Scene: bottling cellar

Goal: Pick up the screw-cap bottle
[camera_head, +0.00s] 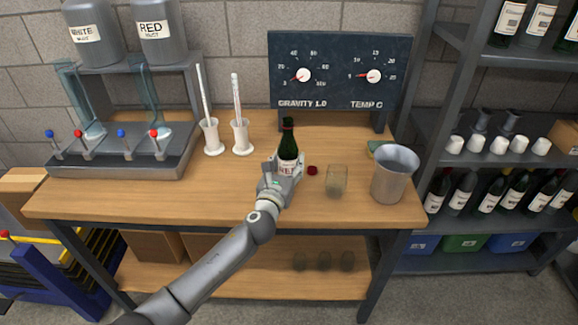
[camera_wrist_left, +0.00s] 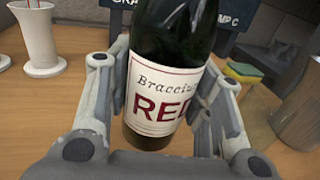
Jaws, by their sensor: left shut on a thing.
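A dark green bottle (camera_head: 288,142) with a white label reading RED stands upright on the front middle of the wooden bench; I cannot tell whether its base touches the wood. In the left wrist view the same bottle (camera_wrist_left: 168,85) fills the middle, between the two grey fingers. My left gripper (camera_head: 284,170) is shut on the bottle around its lower body. A small red cap (camera_head: 312,170) lies on the bench just right of the bottle. My right gripper is not in view.
A glass (camera_head: 337,180) and a metal bucket (camera_head: 394,174) stand to the right, with a sponge (camera_head: 378,148) behind. Two white cylinders (camera_head: 241,136) with instruments stand behind left. A dial board (camera_head: 340,72) rises at the back. The left front of the bench (camera_head: 120,200) is clear.

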